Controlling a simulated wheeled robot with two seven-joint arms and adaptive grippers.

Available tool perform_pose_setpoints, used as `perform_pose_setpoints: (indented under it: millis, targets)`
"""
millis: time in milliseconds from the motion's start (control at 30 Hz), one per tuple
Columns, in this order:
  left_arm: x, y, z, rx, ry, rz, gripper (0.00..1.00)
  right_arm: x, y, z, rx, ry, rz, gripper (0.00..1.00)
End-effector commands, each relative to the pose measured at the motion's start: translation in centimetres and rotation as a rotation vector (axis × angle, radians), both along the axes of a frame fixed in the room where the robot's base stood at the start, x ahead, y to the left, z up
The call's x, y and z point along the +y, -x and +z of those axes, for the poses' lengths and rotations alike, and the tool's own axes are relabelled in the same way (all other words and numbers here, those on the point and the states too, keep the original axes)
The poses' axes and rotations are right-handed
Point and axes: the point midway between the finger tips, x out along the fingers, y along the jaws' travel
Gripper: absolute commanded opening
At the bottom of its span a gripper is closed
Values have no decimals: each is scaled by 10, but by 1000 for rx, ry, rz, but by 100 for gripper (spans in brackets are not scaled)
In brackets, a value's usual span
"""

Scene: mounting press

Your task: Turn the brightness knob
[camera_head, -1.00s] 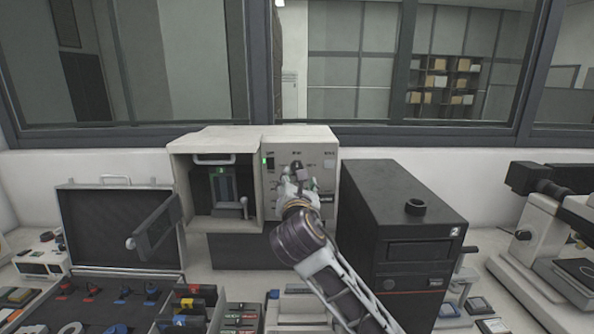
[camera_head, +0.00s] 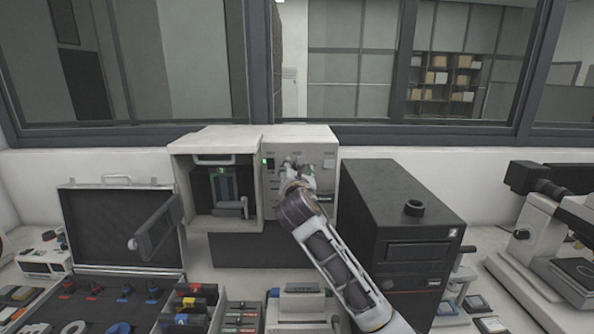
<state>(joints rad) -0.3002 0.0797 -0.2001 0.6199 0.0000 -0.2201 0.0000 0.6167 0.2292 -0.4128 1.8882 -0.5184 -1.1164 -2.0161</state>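The mounting press (camera_head: 225,139) is a beige box at the back of the bench. Its open chamber is on the left, and a control panel (camera_head: 327,148) with a small green light is on the right. My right gripper (camera_head: 299,170) is up against the upper middle of this panel. The gripper and wrist hide much of the panel, and I cannot make out the brightness knob. The fingers are small and partly hidden, so their opening and any contact are unclear. My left gripper is not in view.
A black computer tower (camera_head: 400,205) stands close to the right of the press and my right arm. The press door (camera_head: 160,228) hangs open at left, before an open black case (camera_head: 112,215). A microscope (camera_head: 545,235) stands far right. Small trays (camera_head: 240,320) fill the front.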

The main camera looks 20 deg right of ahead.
Motion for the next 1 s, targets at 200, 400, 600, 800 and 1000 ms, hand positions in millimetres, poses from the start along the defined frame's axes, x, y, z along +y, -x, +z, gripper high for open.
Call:
perform_pose_setpoints:
  millis: [200,400,600,800,1000]
  targets:
    - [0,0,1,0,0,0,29,-1,-4,0,0,0,0,55]
    - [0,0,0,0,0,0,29,-1,-4,0,0,0,0,55]
    - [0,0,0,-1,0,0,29,-1,-4,0,0,0,0,30]
    - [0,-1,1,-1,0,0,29,-1,-4,0,0,0,0,9]
    - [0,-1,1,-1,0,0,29,-1,-4,0,-2,-9,0,9]
